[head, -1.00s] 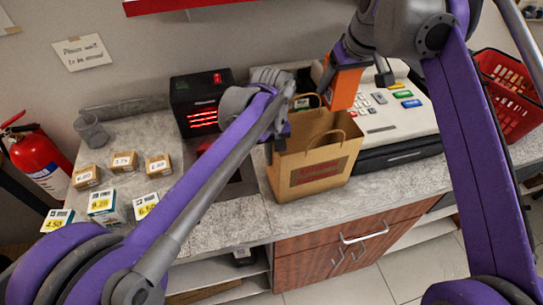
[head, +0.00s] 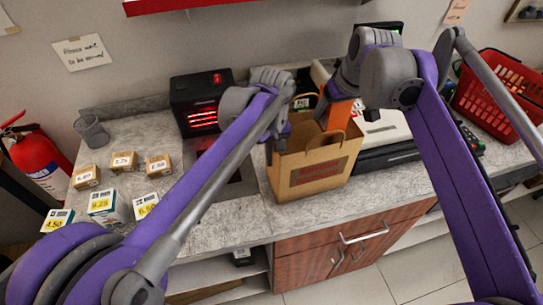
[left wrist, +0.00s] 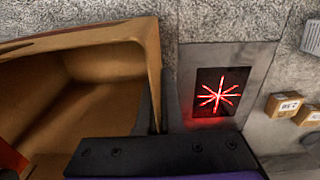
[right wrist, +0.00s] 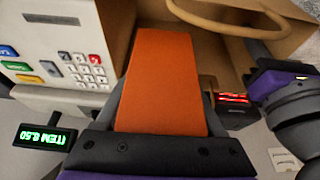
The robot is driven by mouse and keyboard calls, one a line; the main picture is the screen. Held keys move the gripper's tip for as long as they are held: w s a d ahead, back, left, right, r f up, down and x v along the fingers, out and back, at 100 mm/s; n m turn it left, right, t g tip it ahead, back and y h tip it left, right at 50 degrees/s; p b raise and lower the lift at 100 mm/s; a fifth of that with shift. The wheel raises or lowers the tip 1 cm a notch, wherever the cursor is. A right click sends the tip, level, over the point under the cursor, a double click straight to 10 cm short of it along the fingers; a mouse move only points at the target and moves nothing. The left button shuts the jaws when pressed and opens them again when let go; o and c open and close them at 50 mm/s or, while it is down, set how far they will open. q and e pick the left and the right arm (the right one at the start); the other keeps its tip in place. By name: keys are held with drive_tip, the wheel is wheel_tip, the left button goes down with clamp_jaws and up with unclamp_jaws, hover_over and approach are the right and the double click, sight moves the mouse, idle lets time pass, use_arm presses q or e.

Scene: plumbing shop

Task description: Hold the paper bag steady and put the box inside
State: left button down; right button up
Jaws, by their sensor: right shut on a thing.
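The brown paper bag (head: 322,172) stands upright and open on the counter, with a reddish label on its front. My left gripper (head: 274,145) is at its left side. In the left wrist view, the left fingers (left wrist: 158,112) close on the bag's rim edge (left wrist: 153,62). The orange box (head: 339,117) is in my right gripper (head: 341,97), above the bag's opening. In the right wrist view, the right fingers (right wrist: 163,112) hold the box (right wrist: 160,75) between them, and its far end points into the bag (right wrist: 205,48). How deep its lower end reaches is partly hidden.
A cash register (head: 383,128) stands right of the bag, and a red basket (head: 493,88) farther right. A black scanner (head: 200,103) with red light is behind left. Several small priced boxes (head: 124,161) and a grey cup (head: 91,130) occupy the left counter.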

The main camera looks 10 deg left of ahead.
sight(339, 121)
wheel_tip(339, 121, down, 9)
drive_tip(key=shift+f, duration=0.2)
drive_tip(key=o, duration=1.6)
drive_tip(key=v, duration=1.2)
use_arm(q)
drive_tip(key=c, duration=1)
unclamp_jaws()
